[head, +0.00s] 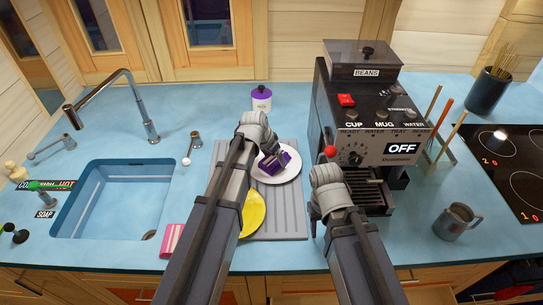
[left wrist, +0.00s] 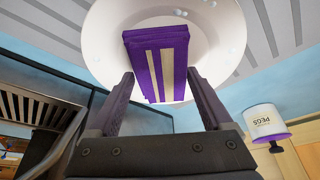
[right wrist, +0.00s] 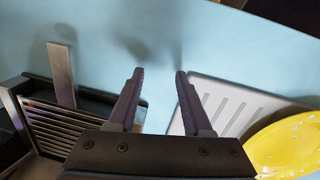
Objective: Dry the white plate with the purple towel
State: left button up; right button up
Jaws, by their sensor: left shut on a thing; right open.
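The white plate (head: 291,169) lies on the grey draining board in the head view, partly covered by my left arm. It fills the top of the left wrist view (left wrist: 105,45), with a few droplets on its surface. The purple towel (left wrist: 157,60), folded with pale stripes, is between the fingers of my left gripper (left wrist: 155,95) and lies over the plate; it also shows in the head view (head: 276,163). My left gripper is shut on the towel. My right gripper (right wrist: 160,75) is open and empty, above the counter in front of the coffee machine.
A yellow plate (head: 253,212) with droplets lies at the front of the draining board (head: 285,226). The coffee machine (head: 375,125) stands close on the right, a pegs pot (head: 261,99) behind, a sink (head: 115,200) at left. A mug (head: 456,222) stands at right.

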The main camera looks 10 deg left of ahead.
pick_arm(q)
jog(key=shift+w+a, duration=0.4)
jog(key=shift+a, duration=0.25)
jog(key=shift+w+a, duration=0.35)
jog(key=shift+a, duration=0.3)
jog(key=shift+w+a, duration=0.4)
jog(key=shift+a, duration=0.25)
jog(key=shift+s+d, duration=0.1)
jog(key=shift+d, duration=0.05)
dwell(0.3)
jog(key=shift+s+d+r, duration=0.1)
jog(key=shift+s+d, duration=0.4)
jog(key=shift+d, duration=0.4)
jog(key=shift+s+d+r, duration=0.1)
jog(key=shift+s+d, duration=0.4)
jog(key=shift+d, duration=0.4)
pick_arm(e)
jog(key=shift+r, duration=0.1)
pick_arm(q)
jog(key=shift+a+f, duration=0.1)
jog(key=shift+w+a+f, duration=0.1)
jog(key=shift+w+a, duration=0.45)
jog(key=shift+a, duration=0.35)
jog(key=shift+w+a, duration=0.55)
jog(key=shift+a, duration=0.35)
